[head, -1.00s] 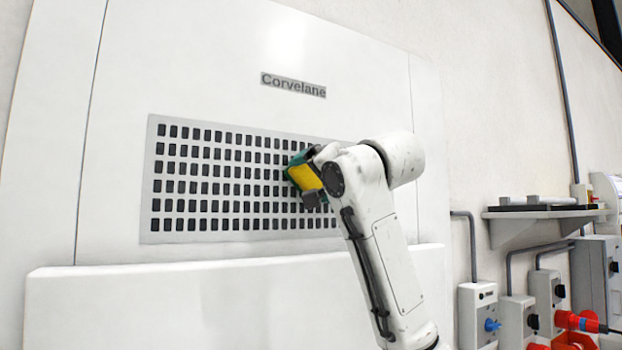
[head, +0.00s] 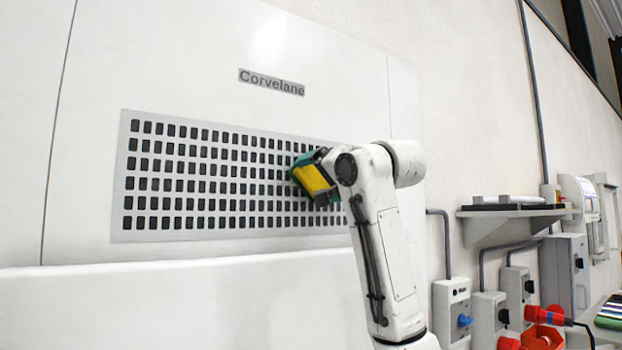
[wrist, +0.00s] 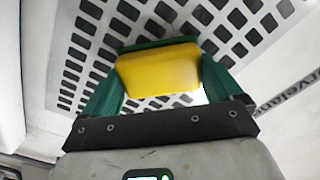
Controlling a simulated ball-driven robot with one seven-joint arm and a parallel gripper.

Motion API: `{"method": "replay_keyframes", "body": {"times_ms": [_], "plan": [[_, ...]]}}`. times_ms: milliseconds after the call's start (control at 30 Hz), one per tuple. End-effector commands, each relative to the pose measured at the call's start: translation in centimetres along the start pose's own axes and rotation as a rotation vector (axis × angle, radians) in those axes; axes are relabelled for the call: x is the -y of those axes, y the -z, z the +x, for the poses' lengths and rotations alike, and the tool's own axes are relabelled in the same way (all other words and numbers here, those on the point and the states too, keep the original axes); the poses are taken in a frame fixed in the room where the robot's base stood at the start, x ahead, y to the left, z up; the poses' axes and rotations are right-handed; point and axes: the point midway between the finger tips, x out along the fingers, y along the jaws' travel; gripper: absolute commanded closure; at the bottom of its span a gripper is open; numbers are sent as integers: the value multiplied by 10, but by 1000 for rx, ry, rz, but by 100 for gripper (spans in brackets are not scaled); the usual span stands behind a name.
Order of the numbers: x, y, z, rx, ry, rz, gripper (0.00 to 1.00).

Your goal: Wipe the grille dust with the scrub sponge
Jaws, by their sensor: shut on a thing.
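The grille (head: 200,178) is a light panel with rows of dark slots on the white machine front. It also fills the upper part of the wrist view (wrist: 95,32). No dust can be made out on it. The scrub sponge (head: 311,178) is yellow with a green side, which faces the grille. My gripper (wrist: 158,82) is shut on the sponge, with a green finger on each side of it in the wrist view. The sponge is at the right part of the grille, close against it; I cannot tell whether it touches. My arm hides the grille's right end.
A "Corvelane" label (head: 271,82) sits above the grille. To the right, a wall shelf (head: 515,212) holds flat items, with grey socket boxes (head: 451,308) and red plugs (head: 544,317) below. A ledge (head: 180,300) runs under the grille.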

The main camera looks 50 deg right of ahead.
Motion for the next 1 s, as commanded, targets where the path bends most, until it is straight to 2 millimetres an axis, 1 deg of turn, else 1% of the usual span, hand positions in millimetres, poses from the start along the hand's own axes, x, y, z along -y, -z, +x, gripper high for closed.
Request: {"method": "replay_keyframes", "body": {"times_ms": [267, 600, 1000], "plan": [[2, -3, 1, 3, 0, -1, 36], [21, -22, 0, 3, 1, -1, 36], [34, -34, 0, 3, 0, -1, 36]]}}
